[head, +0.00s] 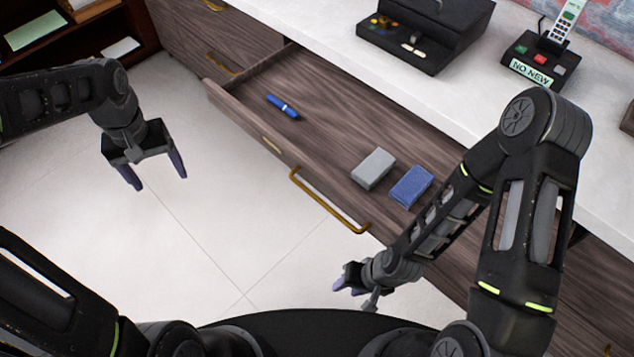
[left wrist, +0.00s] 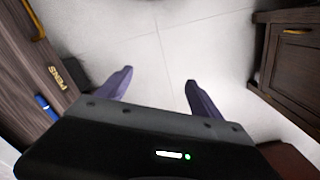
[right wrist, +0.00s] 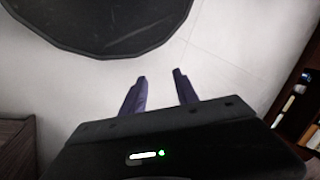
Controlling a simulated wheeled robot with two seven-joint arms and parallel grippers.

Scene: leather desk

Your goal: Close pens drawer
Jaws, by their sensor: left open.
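The pens drawer (head: 325,104) is pulled out of the wooden desk, with a brass bar handle (head: 328,203) on its front. A small label plate (head: 271,144) sits on the front; it reads PENS in the left wrist view (left wrist: 59,78). Inside lie a blue pen (head: 283,107), a grey box (head: 373,168) and a blue box (head: 411,187). My left gripper (head: 156,180) is open and empty over the floor, left of the drawer front and apart from it. My right gripper (head: 352,288) is low before the desk, near my base; its fingers are apart and empty in the right wrist view (right wrist: 160,78).
The white desktop (head: 330,35) holds a black device (head: 425,35) and a phone (head: 545,55) on a base. Another closed drawer with a brass handle (head: 222,64) is at the upper left. A dark shelf (head: 75,45) stands at left. The floor (head: 200,225) before the drawer is clear.

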